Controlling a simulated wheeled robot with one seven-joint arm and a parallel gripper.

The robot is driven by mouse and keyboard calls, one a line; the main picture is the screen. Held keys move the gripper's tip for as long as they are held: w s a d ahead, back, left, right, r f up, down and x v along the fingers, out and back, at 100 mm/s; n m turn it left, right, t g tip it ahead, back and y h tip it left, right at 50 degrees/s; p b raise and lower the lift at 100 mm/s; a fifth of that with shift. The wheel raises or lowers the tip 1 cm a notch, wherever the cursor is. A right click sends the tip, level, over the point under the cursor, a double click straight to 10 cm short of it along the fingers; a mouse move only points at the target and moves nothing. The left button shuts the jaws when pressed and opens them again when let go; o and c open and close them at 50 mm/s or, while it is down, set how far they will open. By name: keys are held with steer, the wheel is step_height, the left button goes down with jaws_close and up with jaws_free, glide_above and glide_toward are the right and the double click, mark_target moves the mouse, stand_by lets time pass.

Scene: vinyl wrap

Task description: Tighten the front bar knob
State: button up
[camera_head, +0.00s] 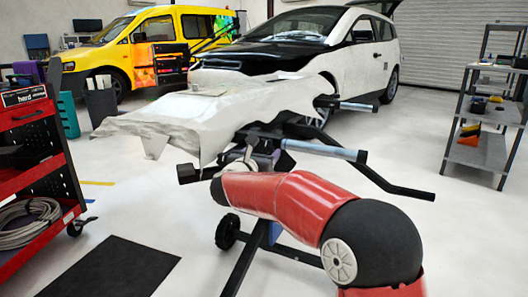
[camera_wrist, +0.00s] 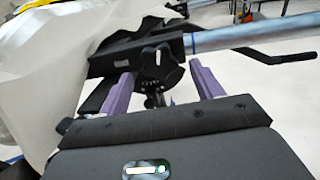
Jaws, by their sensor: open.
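The front bar knob (camera_wrist: 160,70) is black and lobed. It sits on the underside of a dark bracket (camera_wrist: 110,62) in the wrist view. My gripper (camera_wrist: 160,82) is open, with one purple finger on each side of the knob and a gap to it on both sides. Nothing is held. A silver bar (camera_wrist: 250,34) runs from the bracket to the right; a silver bar (camera_head: 322,149) also shows in the head view. In the head view my red arm reaches to the stand's frame, and the knob and fingertips are hidden there.
A white-wrapped panel (camera_head: 205,108) lies on the stand, its edge close to my gripper's left side. A black curved handle (camera_head: 375,178) sticks out right. A red tool cart (camera_head: 35,150) stands left, a grey shelf (camera_head: 480,150) right.

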steer(key=v, duration=0.5)
steer(key=shift+s+a, duration=0.1)
steer(key=shift+s, duration=0.2)
